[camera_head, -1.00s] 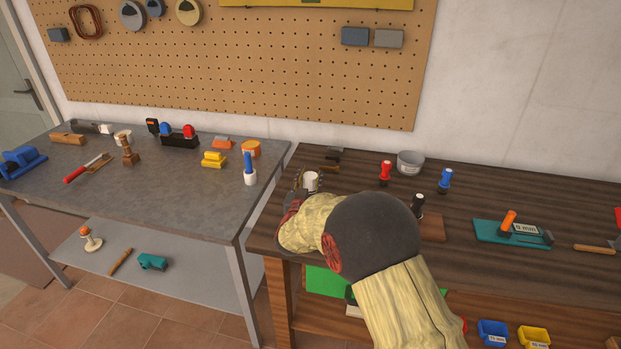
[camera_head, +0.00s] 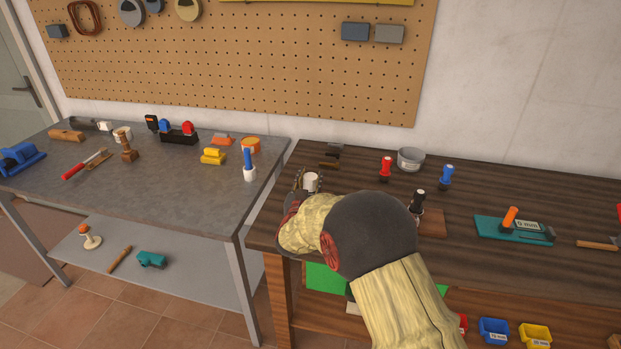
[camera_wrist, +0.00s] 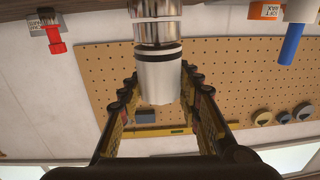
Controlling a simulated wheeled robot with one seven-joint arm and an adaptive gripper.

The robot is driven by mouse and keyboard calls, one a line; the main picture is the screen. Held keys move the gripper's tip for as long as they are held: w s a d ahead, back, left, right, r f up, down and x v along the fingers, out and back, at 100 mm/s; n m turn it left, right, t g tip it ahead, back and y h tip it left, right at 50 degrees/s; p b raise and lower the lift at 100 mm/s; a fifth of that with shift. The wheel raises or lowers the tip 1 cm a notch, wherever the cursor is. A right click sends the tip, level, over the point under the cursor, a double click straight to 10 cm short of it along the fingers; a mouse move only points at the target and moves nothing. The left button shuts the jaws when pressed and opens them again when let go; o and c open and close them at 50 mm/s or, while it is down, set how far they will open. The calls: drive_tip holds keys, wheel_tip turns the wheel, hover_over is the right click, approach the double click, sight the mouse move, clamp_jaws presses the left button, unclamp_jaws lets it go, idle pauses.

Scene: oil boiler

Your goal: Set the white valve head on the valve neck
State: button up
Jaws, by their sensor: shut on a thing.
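The white valve head (camera_wrist: 159,80) is a white cylinder between the fingers of my gripper (camera_wrist: 160,92) in the wrist view, and my gripper is shut on it. A black ring and a shiny metal cylindrical part (camera_wrist: 157,32) lie in line with it, on the table side. I cannot tell whether that metal part is the valve neck or belongs to the head. In the head view the white head (camera_head: 311,181) shows at the left end of the dark wooden table, just beyond my wrist, with my gripper (camera_head: 303,183) around it. My arm hides the spot below it.
On the wooden table (camera_head: 350,161) stand a red-handled tool (camera_head: 386,168), a grey pot (camera_head: 410,159), a blue-handled tool (camera_head: 446,176) and a black-handled tool (camera_head: 417,201). A teal tray (camera_head: 490,232) lies farther right. A grey workbench (camera_head: 200,190) with tools stands to the left.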

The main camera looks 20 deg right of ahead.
drive_tip(key=shift+f, duration=0.25)
drive_tip(key=o, duration=1.2)
drive_tip(key=shift+o, duration=0.2)
drive_tip(key=v, duration=1.2)
